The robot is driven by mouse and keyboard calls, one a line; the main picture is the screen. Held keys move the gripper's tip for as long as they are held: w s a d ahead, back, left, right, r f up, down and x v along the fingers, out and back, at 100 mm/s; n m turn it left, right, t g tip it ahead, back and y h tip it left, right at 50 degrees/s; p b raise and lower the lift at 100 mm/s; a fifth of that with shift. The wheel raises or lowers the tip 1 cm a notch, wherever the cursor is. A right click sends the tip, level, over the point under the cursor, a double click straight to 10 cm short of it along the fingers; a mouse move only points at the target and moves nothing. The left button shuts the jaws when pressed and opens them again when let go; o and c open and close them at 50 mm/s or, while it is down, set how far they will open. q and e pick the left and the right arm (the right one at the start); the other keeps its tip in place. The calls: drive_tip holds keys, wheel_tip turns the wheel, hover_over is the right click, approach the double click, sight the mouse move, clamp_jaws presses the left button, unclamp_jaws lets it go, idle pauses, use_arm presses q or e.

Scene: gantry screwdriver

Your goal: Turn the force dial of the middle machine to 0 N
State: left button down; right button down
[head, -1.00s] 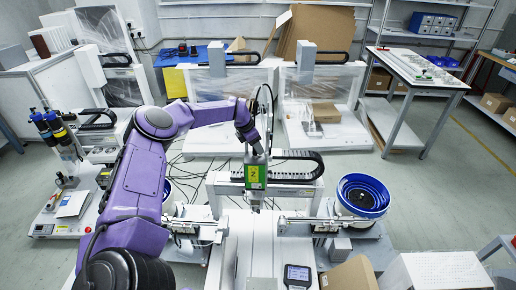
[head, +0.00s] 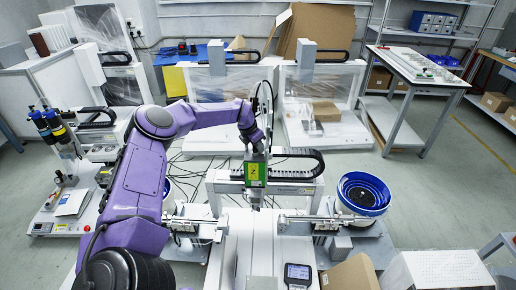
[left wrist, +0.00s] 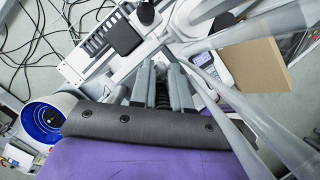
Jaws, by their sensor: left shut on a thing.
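The middle machine (head: 265,188) is a white gantry with a black cable chain and a green screwdriver unit (head: 255,174) hanging at its centre. My left arm reaches over from the left, and my left gripper (head: 257,150) points down at the top of the green unit. In the left wrist view my gripper (left wrist: 165,70) has its two grey fingers close together. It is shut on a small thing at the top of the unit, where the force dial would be. The dial, its marks and its setting are hidden by the fingers. My right gripper is not in view.
A blue bowl feeder (head: 362,194) stands right of the machine. A handheld meter (head: 297,275) and a cardboard box (head: 350,274) are at the front. Another machine (head: 67,200) stands at the left, and others (head: 322,105) stand behind. Cables lie on the floor.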

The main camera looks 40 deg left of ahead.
use_arm(q)
drive_tip(key=shift+d+n+y+b, duration=0.1)
drive_tip(key=shift+n+y+b, duration=0.4)
drive_tip(key=shift+n, duration=0.8)
drive_tip(key=c, duration=1.1)
unclamp_jaws()
drive_tip(key=v, duration=1)
drive_tip(key=shift+r, duration=0.25)
drive_tip(key=shift+s, duration=0.15)
